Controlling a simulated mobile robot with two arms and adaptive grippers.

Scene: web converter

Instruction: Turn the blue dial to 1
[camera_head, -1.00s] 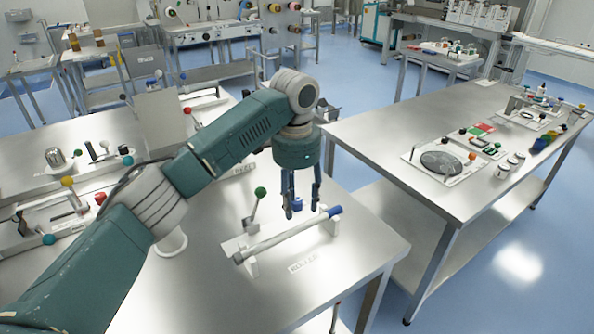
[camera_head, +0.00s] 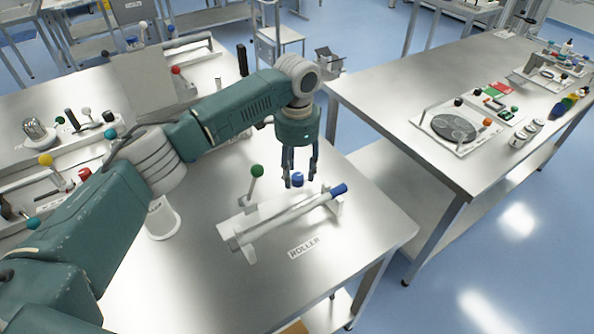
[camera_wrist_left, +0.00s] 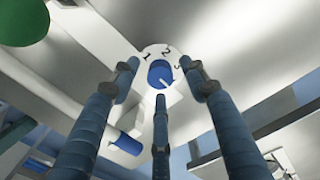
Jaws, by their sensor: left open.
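The blue dial (camera_head: 298,178) sits on the white roller stand on the near steel table. In the left wrist view the dial (camera_wrist_left: 159,72) is round and blue, on a white plate with the marks 1, 2 and 3 around its far side. A short white line shows on its face near the lower right edge; which mark it stands for I cannot tell. My left gripper (camera_head: 299,182) points down over the dial, fingers spread and empty. In the wrist view its fingers (camera_wrist_left: 160,82) surround the dial; contact cannot be told. My right gripper is out of view.
A roller (camera_head: 285,217) with a blue end lies just in front of the dial. A green-knobbed lever (camera_head: 257,171) stands to its left. A ROLLER label (camera_head: 305,247) lies on clear table in front. Another steel table (camera_head: 390,95) stands to the right across a gap.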

